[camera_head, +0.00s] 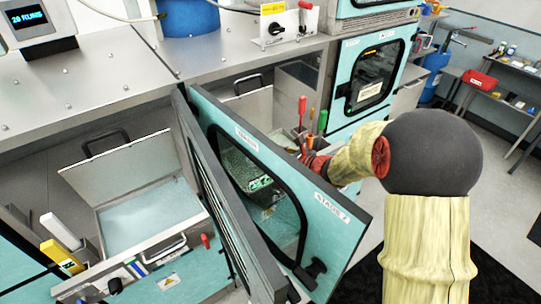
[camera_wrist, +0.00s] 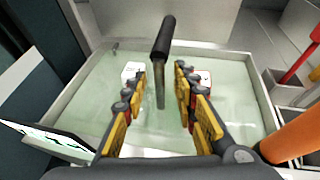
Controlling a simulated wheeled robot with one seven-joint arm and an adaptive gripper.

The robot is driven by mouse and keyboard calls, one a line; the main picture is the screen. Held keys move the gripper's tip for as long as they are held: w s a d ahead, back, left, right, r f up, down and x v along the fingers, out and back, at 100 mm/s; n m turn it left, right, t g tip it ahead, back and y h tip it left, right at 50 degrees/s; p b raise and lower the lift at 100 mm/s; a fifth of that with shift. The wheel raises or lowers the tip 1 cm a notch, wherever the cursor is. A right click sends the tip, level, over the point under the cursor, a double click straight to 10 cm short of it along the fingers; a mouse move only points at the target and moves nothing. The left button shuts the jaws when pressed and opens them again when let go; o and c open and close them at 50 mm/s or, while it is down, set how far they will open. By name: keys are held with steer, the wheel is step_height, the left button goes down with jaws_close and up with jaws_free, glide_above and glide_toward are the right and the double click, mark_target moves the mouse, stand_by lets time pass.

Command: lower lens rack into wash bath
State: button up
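In the wrist view my gripper (camera_wrist: 167,76) is over a steel bath (camera_wrist: 262,92) of pale green liquid, its two yellow-and-black fingers apart. Between them stands a black grip (camera_wrist: 165,36) on a thin metal post (camera_wrist: 160,88), seemingly the lens rack's handle. I see a gap on each side of the post and no finger touching it. The rack's body cannot be made out, nor how deep it sits. In the head view my arm reaches behind the open teal Stage 2 door (camera_head: 338,236), which hides my fingers.
Upright tools (camera_head: 303,112) with red, green and orange handles stand beside the arm; an orange handle (camera_wrist: 293,135) is close right in the wrist view. A small screen (camera_wrist: 50,138) is at left. Another bath (camera_head: 150,222) lies open at left.

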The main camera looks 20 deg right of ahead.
steer(key=shift+s+f, duration=0.1)
steer(key=v, duration=1.2)
steer(key=shift+d, duration=0.1)
stand_by(0.3)
